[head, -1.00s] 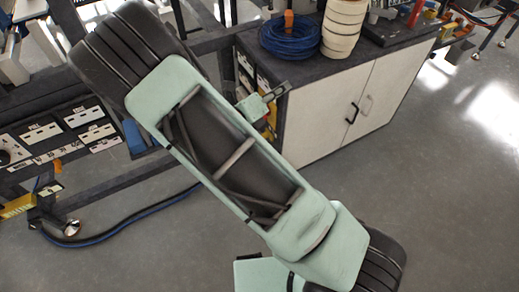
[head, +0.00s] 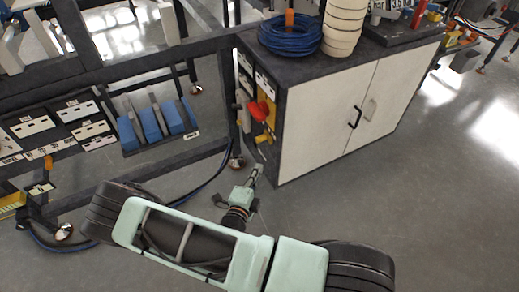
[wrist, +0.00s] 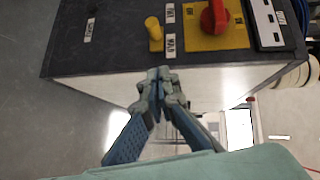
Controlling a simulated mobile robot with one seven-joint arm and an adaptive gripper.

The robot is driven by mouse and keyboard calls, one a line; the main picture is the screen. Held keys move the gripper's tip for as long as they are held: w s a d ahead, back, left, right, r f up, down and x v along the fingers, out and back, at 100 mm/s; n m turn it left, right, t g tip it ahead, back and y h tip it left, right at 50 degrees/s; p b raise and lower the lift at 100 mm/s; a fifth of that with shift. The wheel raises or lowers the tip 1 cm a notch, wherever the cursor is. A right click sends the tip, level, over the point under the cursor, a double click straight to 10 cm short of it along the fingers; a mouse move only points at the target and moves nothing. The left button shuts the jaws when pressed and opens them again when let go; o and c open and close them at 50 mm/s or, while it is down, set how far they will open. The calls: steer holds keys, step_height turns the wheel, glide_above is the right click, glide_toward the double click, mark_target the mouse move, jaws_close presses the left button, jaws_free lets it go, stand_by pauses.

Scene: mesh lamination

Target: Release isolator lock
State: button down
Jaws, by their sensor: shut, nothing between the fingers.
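A red rotary knob (wrist: 215,17) sits on a yellow plate (wrist: 207,40) on the dark end panel of the cabinet. Beside it, to the left in the wrist view, a small yellow peg (wrist: 153,33) sticks out, with small white labels near it. In the head view the red knob (head: 259,111) and a yellow part (head: 263,138) below it show on the same panel. My gripper (wrist: 159,76) is shut and empty, its tips just below the yellow peg in the wrist picture and apart from it. In the head view my gripper (head: 257,172) is low, below the panel's controls.
The white-doored cabinet (head: 345,115) carries a blue cable coil (head: 290,36) and a stack of cream rings (head: 343,25). A dark rack (head: 135,65) with blue blocks stands left. A hose runs along the floor below it. The floor (head: 430,190) at right is clear.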

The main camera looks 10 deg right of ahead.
stand_by(0.3)
steer(key=b, duration=0.3)
glide_toward(264, 139)
steer(key=w+d, duration=0.3)
steer(key=w, duration=0.1)
steer(key=shift+w+a+f, duration=0.1)
steer(key=shift+w+f, duration=0.4)
steer(key=shift+f, duration=0.05)
steer(key=w+a+b, duration=0.2)
steer(key=w, duration=0.4)
steer(key=shift+w, duration=0.15)
steer(key=shift+a+r, duration=0.1)
steer(key=shift+r, duration=0.05)
